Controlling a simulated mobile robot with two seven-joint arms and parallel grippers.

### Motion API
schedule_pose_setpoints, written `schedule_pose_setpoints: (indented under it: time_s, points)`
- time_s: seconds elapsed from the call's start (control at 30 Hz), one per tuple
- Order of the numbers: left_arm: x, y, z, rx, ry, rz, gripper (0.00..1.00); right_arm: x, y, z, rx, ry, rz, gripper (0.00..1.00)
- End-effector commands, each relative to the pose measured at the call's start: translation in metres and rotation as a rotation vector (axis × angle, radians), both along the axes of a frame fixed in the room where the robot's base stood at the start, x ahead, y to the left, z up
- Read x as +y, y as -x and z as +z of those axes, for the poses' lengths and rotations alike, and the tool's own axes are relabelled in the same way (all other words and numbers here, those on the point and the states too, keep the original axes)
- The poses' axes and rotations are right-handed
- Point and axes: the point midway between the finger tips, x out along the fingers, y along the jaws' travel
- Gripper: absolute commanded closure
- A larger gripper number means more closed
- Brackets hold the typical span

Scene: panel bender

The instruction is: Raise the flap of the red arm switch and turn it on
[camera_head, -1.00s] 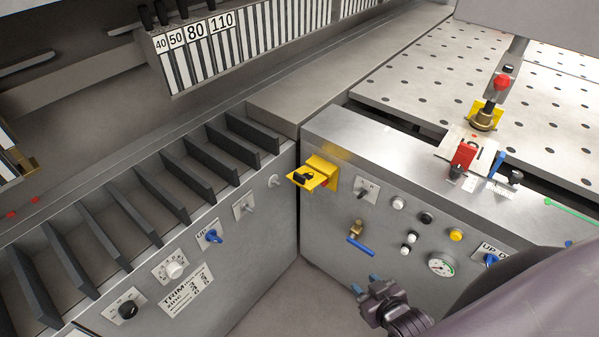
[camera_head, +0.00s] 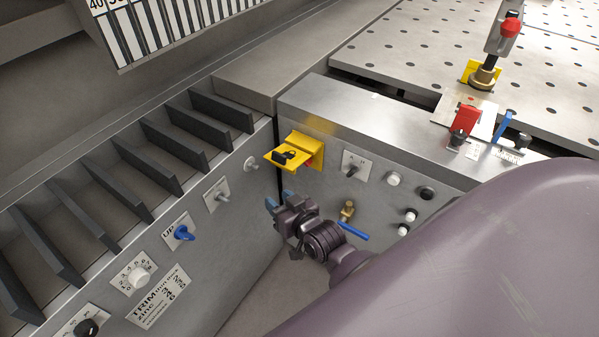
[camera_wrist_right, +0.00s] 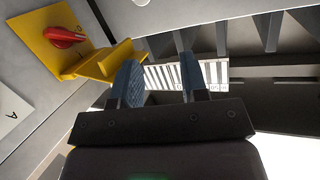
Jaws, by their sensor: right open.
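A yellow bracket with a flap (camera_head: 283,157) juts from the front panel near the inner corner, and a black padlock-like piece lies on the flap. A red rotary handle (camera_wrist_right: 64,37) shows on its yellow plate in the right wrist view; only a sliver shows in the head view. A separate red block-like cover (camera_head: 468,120) stands on the top ledge at the right. My right gripper (camera_head: 280,199) is open and empty, just below the yellow flap; in the wrist view its blue fingertips are right of the yellow flap (camera_wrist_right: 105,62), apparently not touching. My left gripper is out of view.
A small toggle switch (camera_head: 354,168), white button (camera_head: 393,179) and brass valve with blue lever (camera_head: 352,230) sit right of the flap. The left panel carries a blue knob (camera_head: 184,232) and dark divider plates (camera_head: 175,157). My arm hides the lower right.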

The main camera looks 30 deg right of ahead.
Motion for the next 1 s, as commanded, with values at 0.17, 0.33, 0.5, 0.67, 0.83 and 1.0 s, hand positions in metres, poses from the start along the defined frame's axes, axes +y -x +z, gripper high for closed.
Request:
schedule_pose_setpoints:
  time_s: [0.17,0.33,0.5,0.67,0.83,1.0]
  points:
    - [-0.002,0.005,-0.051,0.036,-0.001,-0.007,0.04,0.019,-0.055,-0.025,-0.159,-0.324,-0.050,0.60]
    - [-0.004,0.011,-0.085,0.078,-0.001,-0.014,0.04,0.020,-0.094,-0.044,-0.340,-0.755,-0.164,0.60]
    - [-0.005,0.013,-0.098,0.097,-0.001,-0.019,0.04,-0.002,-0.105,-0.064,-0.536,-1.171,-0.327,0.60]
    - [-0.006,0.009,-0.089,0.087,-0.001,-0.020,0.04,-0.036,-0.090,-0.078,-0.752,-1.491,-0.495,0.60]
    - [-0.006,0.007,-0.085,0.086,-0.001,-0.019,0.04,-0.063,-0.067,-0.088,-0.963,-1.700,-0.594,0.60]
    - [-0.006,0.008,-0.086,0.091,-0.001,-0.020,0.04,-0.071,-0.058,-0.086,-1.070,-1.787,-0.591,0.60]
